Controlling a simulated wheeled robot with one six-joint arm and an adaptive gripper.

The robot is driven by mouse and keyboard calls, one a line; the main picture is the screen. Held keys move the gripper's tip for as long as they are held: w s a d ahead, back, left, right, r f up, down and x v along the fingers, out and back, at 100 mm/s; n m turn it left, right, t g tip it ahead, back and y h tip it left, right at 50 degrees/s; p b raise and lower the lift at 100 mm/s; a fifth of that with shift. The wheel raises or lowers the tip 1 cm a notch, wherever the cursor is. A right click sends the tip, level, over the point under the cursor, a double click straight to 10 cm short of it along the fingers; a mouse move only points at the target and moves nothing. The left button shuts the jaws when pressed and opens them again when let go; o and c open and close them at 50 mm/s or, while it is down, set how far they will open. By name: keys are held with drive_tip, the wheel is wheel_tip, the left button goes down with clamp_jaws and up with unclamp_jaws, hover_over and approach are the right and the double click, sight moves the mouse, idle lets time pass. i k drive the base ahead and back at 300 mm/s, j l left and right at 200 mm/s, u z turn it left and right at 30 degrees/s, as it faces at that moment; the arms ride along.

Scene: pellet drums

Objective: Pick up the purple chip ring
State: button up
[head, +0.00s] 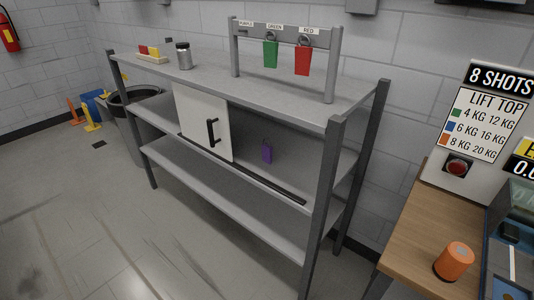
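A green chip ring (270,54) and a red chip ring (303,60) hang from a labelled rack (287,32) on the top shelf. The place under the purple label is bare. My gripper is not in view.
The shelf's front post (322,210) and a dark rail (270,182) edge the opening. A wooden table (425,235) with an orange cylinder (455,261) stands at right. A metal jar (184,56) is on the top shelf.

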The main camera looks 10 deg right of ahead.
sight(267, 149)
drive_tip(key=i+j+u, duration=0.25)
drive_tip(key=i+j, duration=0.2)
drive_tip(key=i+j+u, duration=0.2)
drive_tip(key=i+j, duration=0.15)
drive_tip(key=i, duration=0.2)
drive_tip(key=i+u, duration=0.15)
drive_tip(key=i, duration=0.25)
drive_tip(key=i+l+u, duration=0.15)
drive_tip(key=i, duration=0.25)
drive_tip(key=l, duration=0.2)
